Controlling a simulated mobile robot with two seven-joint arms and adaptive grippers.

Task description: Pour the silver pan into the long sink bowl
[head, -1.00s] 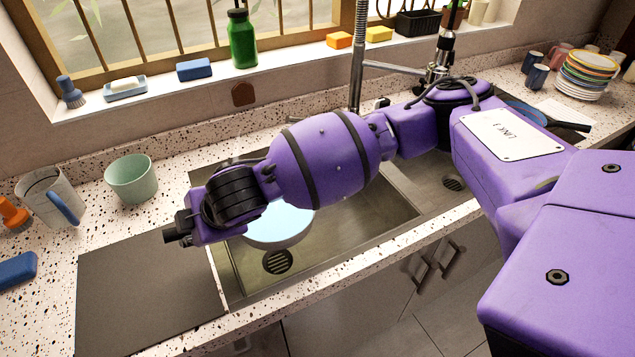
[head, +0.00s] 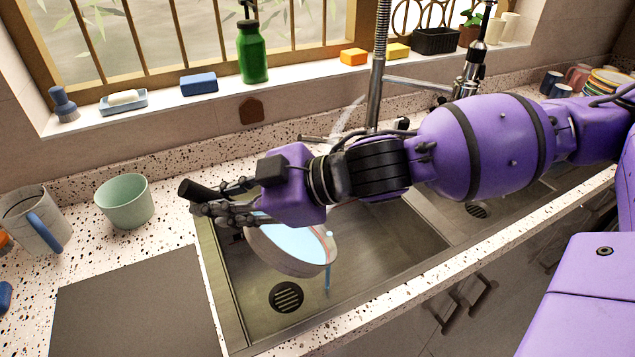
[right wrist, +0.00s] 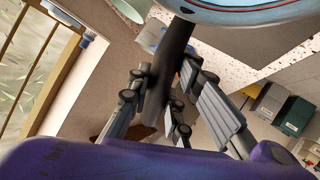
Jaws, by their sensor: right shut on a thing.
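The silver pan (head: 272,250) hangs over the long sink bowl (head: 375,275), tilted down to the right. It holds pale blue liquid, and a thin blue stream (head: 327,282) falls from its right edge into that bowl. My right gripper (head: 215,208) is shut on the pan's black handle (head: 193,189). In the right wrist view, the gripper's fingers (right wrist: 165,100) close around the handle (right wrist: 173,55), and part of the pan (right wrist: 245,14) shows at the top. My forearm hides part of the pan and the sink's back edge. My left gripper is not in view.
A dark grey board (head: 125,310) lies on the counter left of the sink. The tap (head: 377,80) rises behind the sink. A smaller bowl (head: 477,210) with its drain lies to the right.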

